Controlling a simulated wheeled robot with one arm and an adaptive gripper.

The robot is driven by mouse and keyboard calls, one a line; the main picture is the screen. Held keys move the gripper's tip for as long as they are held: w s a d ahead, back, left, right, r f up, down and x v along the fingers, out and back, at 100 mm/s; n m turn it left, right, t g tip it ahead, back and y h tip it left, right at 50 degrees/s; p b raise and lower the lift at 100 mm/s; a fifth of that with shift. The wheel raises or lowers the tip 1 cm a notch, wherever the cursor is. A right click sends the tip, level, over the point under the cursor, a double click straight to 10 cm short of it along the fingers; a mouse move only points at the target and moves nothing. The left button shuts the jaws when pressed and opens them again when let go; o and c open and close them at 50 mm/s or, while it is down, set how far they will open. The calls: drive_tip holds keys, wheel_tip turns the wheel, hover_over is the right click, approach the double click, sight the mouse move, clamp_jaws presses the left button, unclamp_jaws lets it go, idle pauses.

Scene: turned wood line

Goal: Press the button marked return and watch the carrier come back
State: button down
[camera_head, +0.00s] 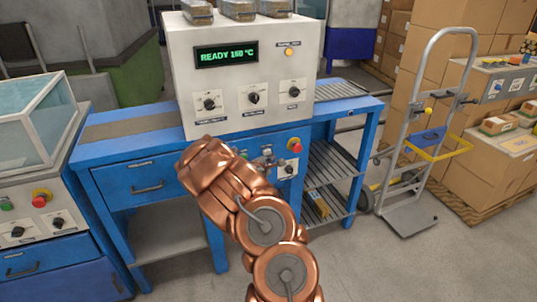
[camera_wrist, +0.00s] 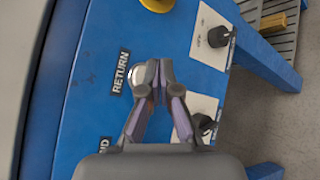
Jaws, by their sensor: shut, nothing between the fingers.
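The return button (camera_wrist: 135,76) is a pale round button on the blue front panel. It sits beside a black label reading RETURN (camera_wrist: 121,71) in the wrist view. My gripper (camera_wrist: 153,72) is shut and empty, with its fingertips over the panel right beside the button and partly covering it. I cannot tell whether they touch it. In the head view my gripper (camera_head: 266,161) is at the front of the blue bench (camera_head: 140,152), mostly behind my copper-coloured arm. The button cannot be made out there. I cannot identify a carrier in either view.
A red emergency knob (camera_head: 295,145) is right of my gripper. Black rotary knobs (camera_wrist: 218,37) and (camera_wrist: 203,126) lie near the fingers. A second label ending in ND (camera_wrist: 105,145) is partly hidden. A control box (camera_head: 240,80) reads READY. A hand truck (camera_head: 420,140) stands right.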

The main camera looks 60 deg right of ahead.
drive_tip(key=shift+w, duration=0.15)
idle(0.3)
drive_tip(key=shift+w+d+p, duration=0.25)
drive_tip(key=shift+w+p, duration=0.05)
drive_tip(key=shift+p, duration=0.25)
